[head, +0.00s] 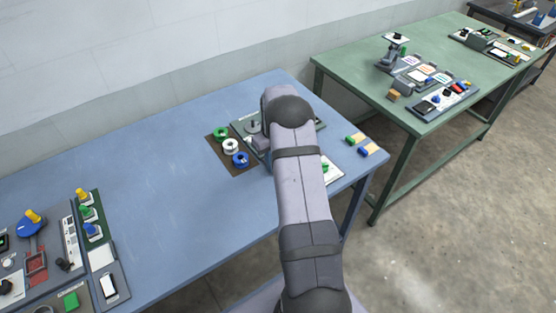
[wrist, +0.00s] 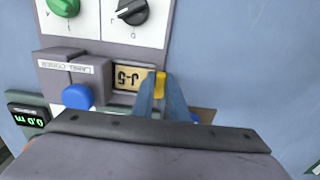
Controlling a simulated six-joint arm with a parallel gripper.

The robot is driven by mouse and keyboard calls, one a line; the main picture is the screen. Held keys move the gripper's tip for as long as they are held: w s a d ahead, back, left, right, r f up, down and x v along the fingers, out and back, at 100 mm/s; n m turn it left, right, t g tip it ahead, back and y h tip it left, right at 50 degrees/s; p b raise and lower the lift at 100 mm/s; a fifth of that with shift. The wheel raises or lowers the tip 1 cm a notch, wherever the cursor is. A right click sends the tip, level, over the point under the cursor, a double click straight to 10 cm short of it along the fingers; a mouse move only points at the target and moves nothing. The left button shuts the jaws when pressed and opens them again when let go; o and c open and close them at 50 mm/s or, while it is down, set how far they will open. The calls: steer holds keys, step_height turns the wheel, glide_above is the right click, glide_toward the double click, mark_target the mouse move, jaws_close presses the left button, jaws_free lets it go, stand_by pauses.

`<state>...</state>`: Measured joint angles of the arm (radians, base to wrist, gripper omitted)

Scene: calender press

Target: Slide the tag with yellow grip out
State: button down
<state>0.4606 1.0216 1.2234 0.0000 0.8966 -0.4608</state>
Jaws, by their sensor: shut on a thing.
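In the wrist view, the tan tag (wrist: 128,77) reads "J-5" upside down and sits in the grey label holder (wrist: 66,55). Its yellow grip (wrist: 161,80) sticks out at the right side of the holder. My gripper (wrist: 159,87) is shut on the yellow grip, one blue-grey finger on each side. Most of the tag shows in the holder's window. In the head view my arm covers the gripper, the tag and most of the holder's panel.
In the wrist view, a blue knob (wrist: 77,96) and a digital display (wrist: 27,116) lie left of my fingers. Green (wrist: 62,6) and black (wrist: 132,10) knobs stand above. Blue bare table (wrist: 240,60) lies to the right. Coloured rings (head: 231,146) lie beside the panel in the head view.

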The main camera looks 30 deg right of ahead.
steer(key=shift+a, duration=0.3)
steer(key=c, duration=1.7)
jaws_free()
steer(key=shift+o, duration=0.2)
steer(key=shift+r+b, duration=1.5)
steer(key=shift+r, duration=2.2)
